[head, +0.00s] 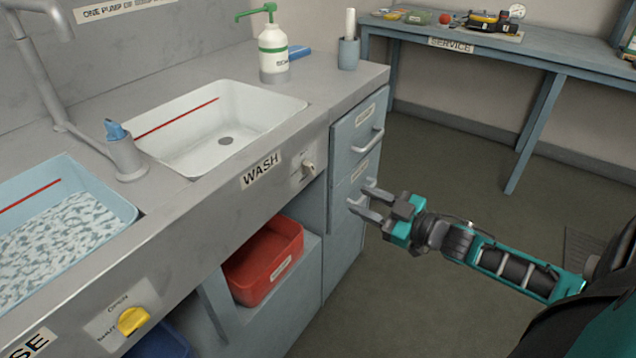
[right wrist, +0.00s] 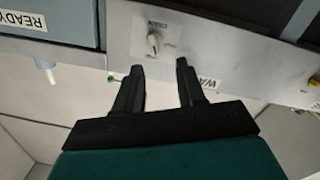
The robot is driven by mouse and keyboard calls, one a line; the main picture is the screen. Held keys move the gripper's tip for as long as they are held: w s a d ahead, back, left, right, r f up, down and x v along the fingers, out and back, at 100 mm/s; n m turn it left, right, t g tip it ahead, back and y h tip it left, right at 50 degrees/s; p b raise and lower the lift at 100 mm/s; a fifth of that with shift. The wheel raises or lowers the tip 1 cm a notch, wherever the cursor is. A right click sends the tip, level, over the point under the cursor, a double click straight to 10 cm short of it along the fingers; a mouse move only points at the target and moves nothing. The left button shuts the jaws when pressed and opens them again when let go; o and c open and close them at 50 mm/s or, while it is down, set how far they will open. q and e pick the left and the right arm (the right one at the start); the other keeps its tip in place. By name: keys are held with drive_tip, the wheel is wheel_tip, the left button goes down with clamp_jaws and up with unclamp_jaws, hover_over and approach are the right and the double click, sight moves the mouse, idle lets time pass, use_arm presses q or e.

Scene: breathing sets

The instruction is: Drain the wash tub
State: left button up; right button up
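The wash tub (head: 190,112) is a white sink in the grey counter. It looks empty, with a red line inside and a grey drain (head: 226,141) showing on its floor. A small pale knob (head: 308,167) sits on the front panel, right of the WASH label (head: 262,171). The knob also shows in the right wrist view (right wrist: 154,43), beside a DRAIN label, just beyond my fingertips. My right gripper (head: 362,200) is open and empty, in front of the cabinet drawers and apart from the knob. My left gripper is not in view.
A light-blue tub (head: 120,200) of foamy water is at the left, with a yellow knob (head: 132,320) below. A red bin (head: 265,262) sits under the counter. A drawer handle (head: 368,143) sticks out near my right gripper. The floor (head: 440,180) is clear.

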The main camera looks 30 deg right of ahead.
sight(313, 169)
drive_tip(key=shift+n+y, duration=0.4)
drive_tip(key=x, duration=0.4)
drive_tip(key=r+b+x, duration=0.1)
drive_tip(key=x, duration=0.3)
drive_tip(key=d+b+x, duration=0.1)
drive_tip(key=x, duration=0.4)
drive_tip(key=shift+w+d+r, duration=0.1)
drive_tip(key=shift+w+r, duration=0.2)
clamp_jaws()
